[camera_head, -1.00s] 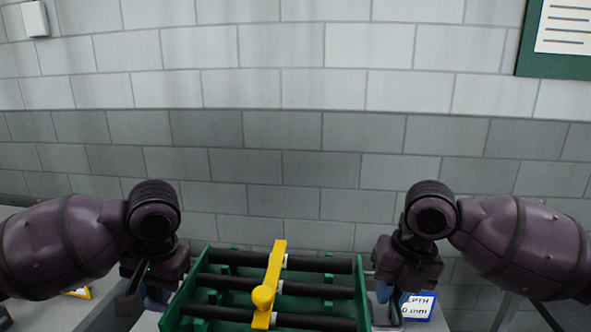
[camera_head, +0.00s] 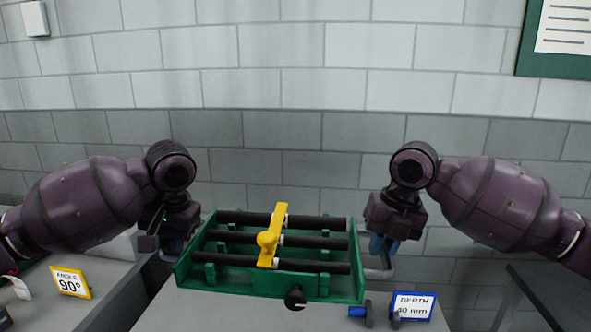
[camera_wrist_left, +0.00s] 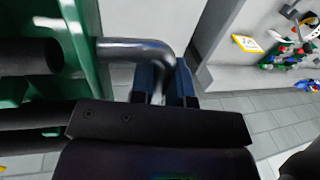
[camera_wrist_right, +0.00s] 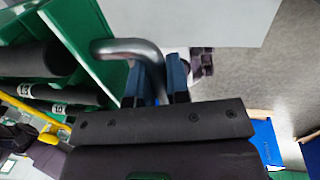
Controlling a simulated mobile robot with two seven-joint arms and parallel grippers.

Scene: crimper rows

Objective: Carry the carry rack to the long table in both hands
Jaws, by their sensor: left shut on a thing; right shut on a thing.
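The carry rack (camera_head: 235,284) is a green open frame with black rods across it and a yellow lever (camera_head: 272,240) over the middle. It looks roughly level in the head view. Bent metal handles stick out at its sides. My left gripper (camera_head: 172,246) is shut on the left handle, which shows in the left wrist view (camera_wrist_left: 140,50). My right gripper (camera_head: 381,246) is shut on the right handle, which shows in the right wrist view (camera_wrist_right: 128,47). A light grey surface (camera_head: 205,312) lies under the rack. Whether the rack touches it, I cannot tell.
A white "DEPTH 40 mm" sign with blue edging (camera_head: 413,305) and a small blue piece (camera_head: 357,311) are right of the rack's front. A yellow-edged "ANGLE 90°" sign (camera_head: 70,282) stands at left. A dark table (camera_head: 548,288) is at right. A block wall (camera_head: 290,160) closes the back.

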